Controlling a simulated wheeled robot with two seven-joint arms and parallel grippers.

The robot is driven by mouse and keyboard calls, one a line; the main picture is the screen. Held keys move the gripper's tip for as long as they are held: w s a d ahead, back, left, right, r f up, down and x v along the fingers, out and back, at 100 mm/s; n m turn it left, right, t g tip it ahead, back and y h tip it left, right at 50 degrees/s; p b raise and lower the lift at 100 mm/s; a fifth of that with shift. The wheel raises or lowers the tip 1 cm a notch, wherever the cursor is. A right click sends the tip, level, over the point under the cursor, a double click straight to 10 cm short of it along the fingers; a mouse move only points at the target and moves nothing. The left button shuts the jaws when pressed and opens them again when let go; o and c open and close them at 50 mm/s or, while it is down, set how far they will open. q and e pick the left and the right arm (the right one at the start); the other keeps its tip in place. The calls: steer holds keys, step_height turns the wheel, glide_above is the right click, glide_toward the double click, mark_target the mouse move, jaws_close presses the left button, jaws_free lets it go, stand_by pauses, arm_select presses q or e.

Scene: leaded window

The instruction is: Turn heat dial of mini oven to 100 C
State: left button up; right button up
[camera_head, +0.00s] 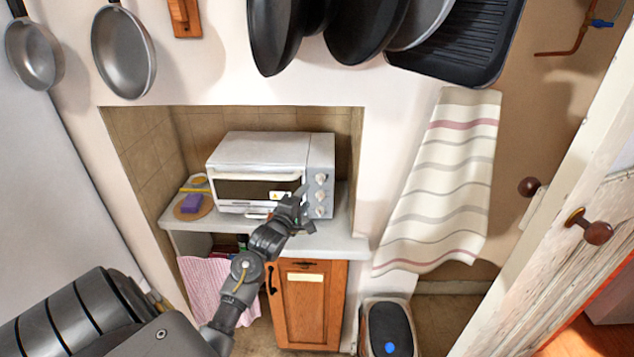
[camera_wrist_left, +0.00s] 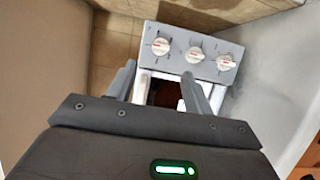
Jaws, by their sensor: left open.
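The mini oven (camera_head: 258,150) is a white box with a dark glass door on the counter in the alcove. Its right-hand panel carries three white dials in a column: top dial (camera_head: 321,179), middle dial (camera_head: 320,195) and bottom dial (camera_head: 320,212). In the left wrist view the dials sit in a row, the top one (camera_wrist_left: 160,46) at the left, then the middle (camera_wrist_left: 194,54) and bottom (camera_wrist_left: 226,62). Their markings are too small to read. My left gripper (camera_head: 305,207) is open and empty in front of the oven, beside the panel. Its fingers (camera_wrist_left: 158,76) appear apart from the dials. My right gripper is not in view.
A round board (camera_head: 183,211) with a purple sponge (camera_head: 191,203) lies left of the oven. Pans hang above (camera_head: 123,52). A striped towel (camera_head: 445,180) hangs to the right. A wooden cupboard (camera_head: 312,310) is below. Alcove walls enclose the oven; some counter is free in front.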

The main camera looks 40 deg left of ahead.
mark_target(319, 181)
arm_select(q)
steer(key=p+x, duration=0.2)
steer(key=x, duration=0.6)
steer(key=shift+w, duration=0.3)
steer(key=shift+w+a+p, duration=0.2)
steer(key=shift+w+p, duration=0.1)
steer(key=shift+w, duration=0.25)
steer(key=shift+c, duration=0.4)
steer(key=c, duration=0.9)
